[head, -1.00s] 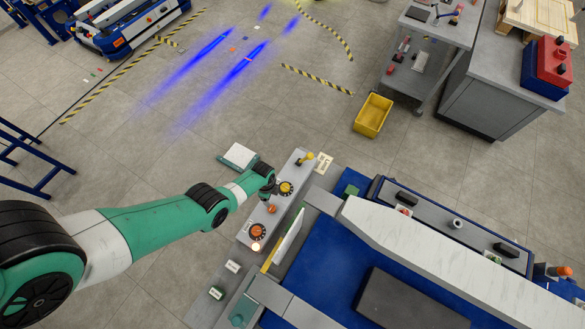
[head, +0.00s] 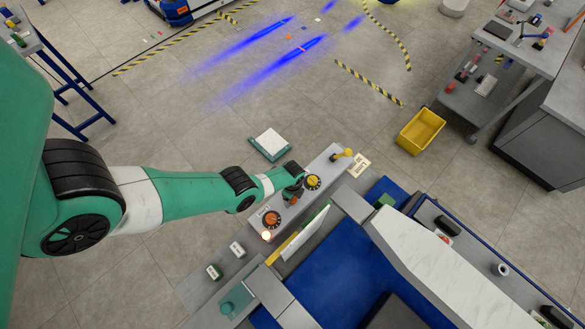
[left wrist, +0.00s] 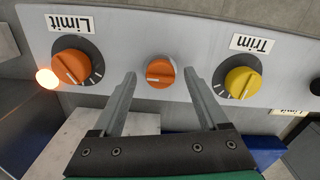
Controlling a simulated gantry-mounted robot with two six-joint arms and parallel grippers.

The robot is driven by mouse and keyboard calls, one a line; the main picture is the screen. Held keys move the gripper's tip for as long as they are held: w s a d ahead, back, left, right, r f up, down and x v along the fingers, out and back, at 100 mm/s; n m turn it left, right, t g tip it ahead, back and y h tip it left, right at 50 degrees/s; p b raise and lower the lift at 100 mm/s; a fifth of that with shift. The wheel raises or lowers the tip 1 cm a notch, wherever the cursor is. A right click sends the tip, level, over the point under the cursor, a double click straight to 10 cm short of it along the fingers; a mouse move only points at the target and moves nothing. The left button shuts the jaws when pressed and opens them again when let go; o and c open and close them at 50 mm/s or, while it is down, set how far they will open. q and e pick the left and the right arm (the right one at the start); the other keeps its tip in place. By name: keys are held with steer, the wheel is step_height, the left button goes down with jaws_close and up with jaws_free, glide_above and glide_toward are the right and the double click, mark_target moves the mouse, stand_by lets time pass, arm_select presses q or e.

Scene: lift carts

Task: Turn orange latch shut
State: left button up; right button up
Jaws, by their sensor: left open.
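On the grey control panel (left wrist: 210,42), a small orange knob (left wrist: 159,72), which I take for the orange latch, sits between two larger dials. A pale line on its face runs roughly crosswise in the left wrist view. My left gripper (left wrist: 160,92) is open, its two fingers reaching toward the panel on either side of the small knob, with gaps on both sides. In the head view, my left gripper (head: 293,193) is over the middle of the panel and mostly hides the small knob. My right gripper is not in view.
The larger orange Limit dial (left wrist: 72,67) is beside a glowing lamp (left wrist: 47,78). The yellow Trim dial (left wrist: 242,80) is on the other side. A yellow-topped lever (head: 345,153) stands at the panel's far end. A white upright plate (head: 306,232) is close beside the panel.

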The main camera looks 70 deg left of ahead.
arm_select(q)
steer(key=shift+f, duration=0.2)
jaws_close()
stand_by(0.3)
steer(key=shift+n, duration=0.4)
steer(key=n, duration=0.3)
steer(key=shift+n, duration=0.3)
steer(key=n, duration=0.4)
steer(key=shift+n, duration=0.3)
steer(key=n, duration=0.9)
